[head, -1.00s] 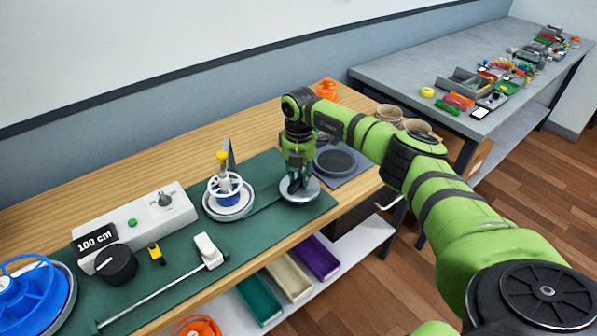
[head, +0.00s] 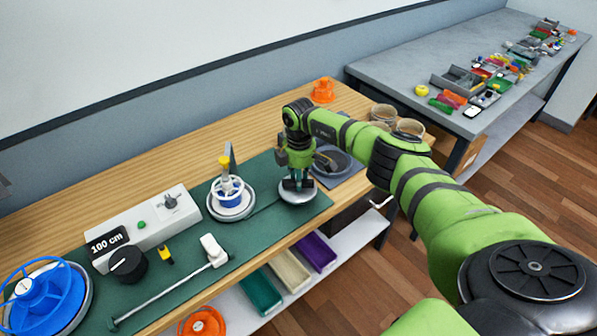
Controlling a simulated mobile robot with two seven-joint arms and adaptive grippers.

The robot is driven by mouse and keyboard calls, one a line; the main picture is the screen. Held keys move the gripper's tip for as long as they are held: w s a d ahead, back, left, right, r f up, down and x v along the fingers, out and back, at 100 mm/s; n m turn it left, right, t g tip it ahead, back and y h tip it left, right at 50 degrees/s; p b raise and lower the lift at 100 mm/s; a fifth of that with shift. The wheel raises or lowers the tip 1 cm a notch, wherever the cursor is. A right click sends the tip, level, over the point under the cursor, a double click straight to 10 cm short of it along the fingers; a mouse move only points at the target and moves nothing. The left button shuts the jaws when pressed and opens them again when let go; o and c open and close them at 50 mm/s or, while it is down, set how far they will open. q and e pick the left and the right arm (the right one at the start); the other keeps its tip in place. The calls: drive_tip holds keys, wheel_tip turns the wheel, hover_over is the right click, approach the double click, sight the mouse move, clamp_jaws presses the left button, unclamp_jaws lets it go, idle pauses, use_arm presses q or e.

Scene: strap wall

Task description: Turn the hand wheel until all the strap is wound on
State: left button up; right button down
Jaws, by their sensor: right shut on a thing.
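My right gripper (head: 297,184) points straight down over a round grey hand wheel (head: 299,197) on the green mat. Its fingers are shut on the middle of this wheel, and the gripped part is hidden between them. To its left stands a small reel with a blue core and white rim (head: 228,189), on a grey round base and with a yellow knob on top. A thin dark line, possibly strap, runs on the mat between reel and wheel; I cannot tell how much is wound. My left gripper is not in view.
A white box (head: 150,220) with a "100 cm" display and a black knob (head: 128,264) stands left. A large blue reel (head: 48,294) is at the far left. A rod with a white block (head: 213,250) lies in front. A dark round plate (head: 333,161) is behind my gripper.

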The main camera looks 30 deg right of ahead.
drive_tip(key=m+p, duration=0.1)
drive_tip(key=m, duration=0.1)
drive_tip(key=m+p, duration=0.2)
drive_tip(key=shift+s+r, duration=0.15)
drive_tip(key=shift+m+p, duration=0.55)
drive_tip(key=shift+m, duration=0.35)
drive_tip(key=c, duration=1)
unclamp_jaws()
drive_tip(key=shift+c, duration=0.2)
drive_tip(key=shift+r, duration=0.35)
wheel_tip(320, 180, up, 11)
